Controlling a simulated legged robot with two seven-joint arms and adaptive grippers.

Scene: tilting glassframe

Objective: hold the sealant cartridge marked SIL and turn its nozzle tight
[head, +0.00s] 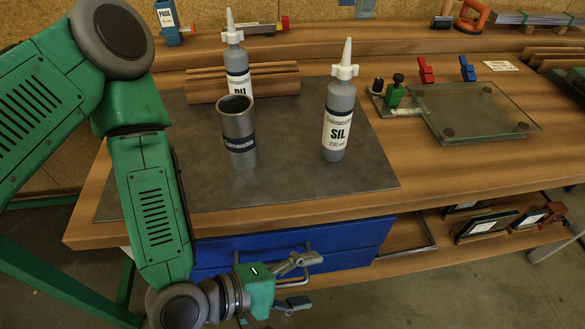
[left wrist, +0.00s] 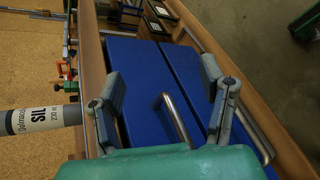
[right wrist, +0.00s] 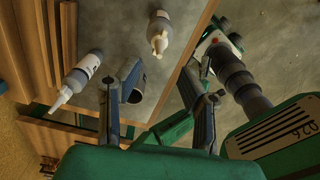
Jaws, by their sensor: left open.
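The grey sealant cartridge marked SIL (head: 338,122) stands upright on the dark mat, its white nozzle (head: 346,60) pointing up. In the left wrist view the cartridge (left wrist: 40,118) shows at the left edge, outside the jaws. The right wrist view shows a cartridge with a white nozzle (right wrist: 160,35), probably this one, beyond the fingers. How tight the nozzle is cannot be seen. My left gripper (head: 297,282) is open and empty, low in front of the blue drawers. My right gripper (right wrist: 150,75) is open and out of the head view; its fingers are apart, with no cartridge between them.
A grey metal cup (head: 238,135) stands on the mat (head: 290,185) left of the SIL cartridge. A second cartridge (head: 236,72) stands behind it, near wooden strips (head: 280,82). A glass pane (head: 475,112) lies to the right. Blue drawers (head: 345,245) with handles are below the bench edge.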

